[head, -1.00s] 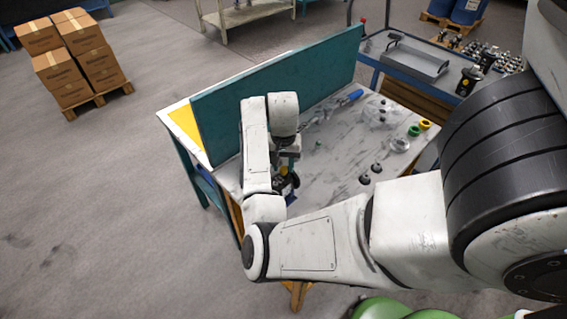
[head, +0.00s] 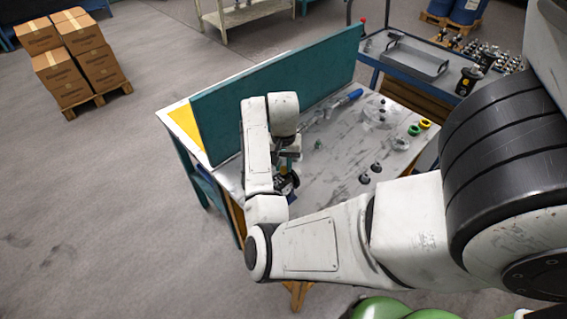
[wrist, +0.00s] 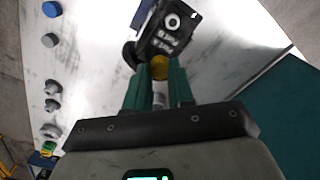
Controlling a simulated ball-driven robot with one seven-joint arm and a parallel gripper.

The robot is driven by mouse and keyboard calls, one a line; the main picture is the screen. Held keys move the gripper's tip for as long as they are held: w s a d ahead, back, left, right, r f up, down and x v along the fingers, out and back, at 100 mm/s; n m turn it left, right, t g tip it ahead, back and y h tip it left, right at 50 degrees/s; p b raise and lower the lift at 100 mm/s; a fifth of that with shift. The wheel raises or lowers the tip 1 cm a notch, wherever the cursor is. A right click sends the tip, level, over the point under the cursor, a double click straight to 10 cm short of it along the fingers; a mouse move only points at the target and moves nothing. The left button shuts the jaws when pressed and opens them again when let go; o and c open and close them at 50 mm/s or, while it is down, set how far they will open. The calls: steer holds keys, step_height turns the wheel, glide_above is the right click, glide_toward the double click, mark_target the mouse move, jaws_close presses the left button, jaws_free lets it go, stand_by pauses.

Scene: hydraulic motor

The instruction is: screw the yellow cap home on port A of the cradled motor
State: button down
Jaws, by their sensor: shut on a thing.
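The black motor (wrist: 168,32) shows at the top of the wrist view, with white port lettering and a round pale fitting on its face. In the head view the motor (head: 289,183) is partly hidden by my arm. My gripper (wrist: 158,72) is shut on the yellow cap (wrist: 160,66), its green fingers on both sides of it. The cap is right at the motor's near edge, seeming to touch it. The wrist view does not show how deep the cap sits on port A.
The bench (head: 335,165) has a teal back panel (head: 275,95) close beside my arm.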

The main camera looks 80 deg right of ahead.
steer(key=m, duration=0.5)
steer(key=shift+m, duration=0.4)
steer(key=m, duration=0.4)
steer(key=shift+m, duration=0.3)
steer(key=c, duration=1.2)
jaws_free()
steer(key=n, duration=0.5)
steer(key=shift+f, duration=0.1)
steer(key=n, duration=0.5)
